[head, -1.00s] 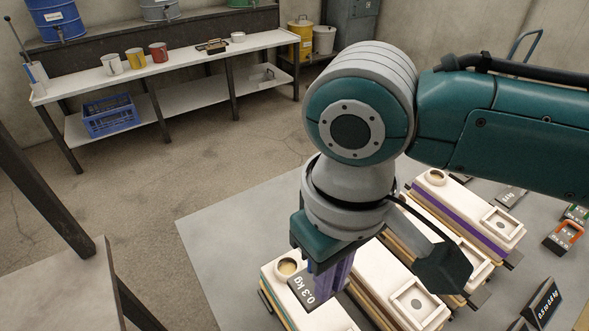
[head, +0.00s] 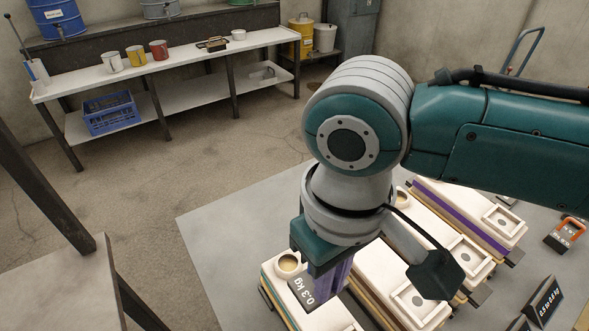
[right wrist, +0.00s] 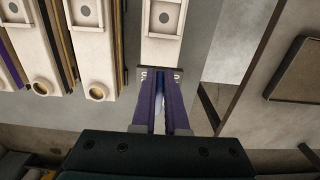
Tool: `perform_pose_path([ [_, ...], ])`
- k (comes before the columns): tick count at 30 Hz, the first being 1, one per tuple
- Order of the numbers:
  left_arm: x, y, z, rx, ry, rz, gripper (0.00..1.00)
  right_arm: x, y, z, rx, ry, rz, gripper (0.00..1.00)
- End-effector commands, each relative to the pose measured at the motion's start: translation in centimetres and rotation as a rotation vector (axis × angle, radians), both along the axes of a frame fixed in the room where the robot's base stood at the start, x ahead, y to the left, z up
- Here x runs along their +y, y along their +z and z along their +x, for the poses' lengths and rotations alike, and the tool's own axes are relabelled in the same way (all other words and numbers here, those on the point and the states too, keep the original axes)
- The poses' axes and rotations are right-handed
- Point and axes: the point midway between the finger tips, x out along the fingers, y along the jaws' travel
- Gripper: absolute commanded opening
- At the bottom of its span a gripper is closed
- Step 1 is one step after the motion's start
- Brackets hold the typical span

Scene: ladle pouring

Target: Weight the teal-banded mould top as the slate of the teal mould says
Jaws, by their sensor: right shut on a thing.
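My right gripper (head: 328,283), with purple fingers, is shut on a dark weight (head: 304,291) marked 0.3 kg. The weight is at the white top of the front left mould (head: 333,318), beside a round cup (head: 288,264). A thin teal band shows along this mould's left side. I cannot tell whether the weight rests on the top or hangs just above it. In the right wrist view the fingers (right wrist: 161,110) reach the near end of this white top (right wrist: 163,45). A dark slate (head: 541,302) stands at the right; its writing is too small to read surely. My left gripper is not in view.
More white-topped moulds, one with a purple band (head: 462,225), stand close to the right on the grey table (head: 225,225). An orange-handled weight (head: 565,234) lies at the far right. A bench (head: 195,55) with mugs stands behind. The table's left part is clear.

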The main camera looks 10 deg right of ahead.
Motion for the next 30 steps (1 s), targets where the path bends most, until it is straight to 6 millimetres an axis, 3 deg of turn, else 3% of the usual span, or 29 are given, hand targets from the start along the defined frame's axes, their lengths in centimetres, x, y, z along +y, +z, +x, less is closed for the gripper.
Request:
perform_pose_path([
  [18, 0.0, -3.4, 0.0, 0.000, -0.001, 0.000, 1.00, 0.0, -5.1, 0.0, -0.001, -0.001, 0.001, 0.00],
  [30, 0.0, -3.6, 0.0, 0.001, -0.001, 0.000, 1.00, 0.0, -5.4, 0.0, -0.001, -0.001, 0.001, 0.00],
])
